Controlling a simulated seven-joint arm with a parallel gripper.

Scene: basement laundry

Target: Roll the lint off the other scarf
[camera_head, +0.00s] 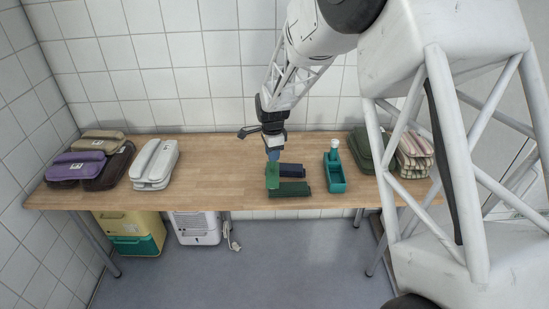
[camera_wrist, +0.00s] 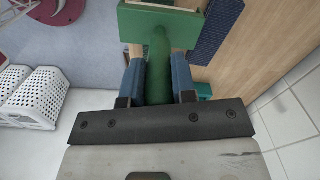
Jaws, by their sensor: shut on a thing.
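My gripper (camera_head: 273,152) is shut on the handle of a green tool (camera_head: 272,177), which looks like the lint roller. In the wrist view my blue fingers (camera_wrist: 159,82) close on both sides of the green handle, and the tool's wide flat green head (camera_wrist: 160,22) lies beyond them. A dark blue folded scarf (camera_head: 292,170) lies on the table just right of the tool; its textured cloth also shows in the wrist view (camera_wrist: 218,28). A dark green folded scarf (camera_head: 291,189) lies in front of it. I cannot tell whether the tool touches either scarf. No lint is visible at this size.
A teal holder (camera_head: 334,172) with a white top stands right of the scarves on the wooden table (camera_head: 215,170).

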